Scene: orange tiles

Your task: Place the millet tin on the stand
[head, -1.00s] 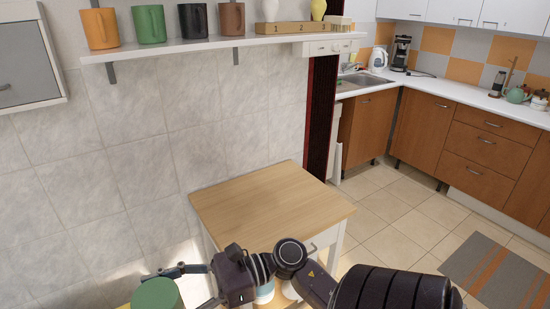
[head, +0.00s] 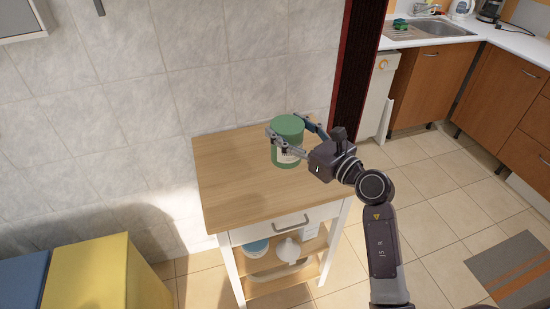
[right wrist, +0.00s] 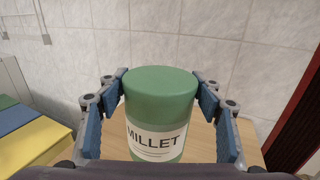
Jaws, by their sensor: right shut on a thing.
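The millet tin (head: 287,152) is a green-lidded cylinder with a white label. The label reads MILLET in the right wrist view, where the tin (right wrist: 160,110) stands upright between the fingers. My right gripper (head: 286,126) is shut on the tin, with one finger on each side. The stand (head: 240,185) has a light wooden top, white legs, a drawer and lower shelves. The tin is over the rear right part of its top; I cannot tell if its base touches the wood. My left gripper is not in view.
The stand's top is otherwise bare. Its lower shelf holds a white teapot (head: 287,249) and a blue-lidded container (head: 256,248). A tiled wall (head: 230,60) rises behind it. A yellow block (head: 90,275) and a blue one (head: 22,280) are at lower left.

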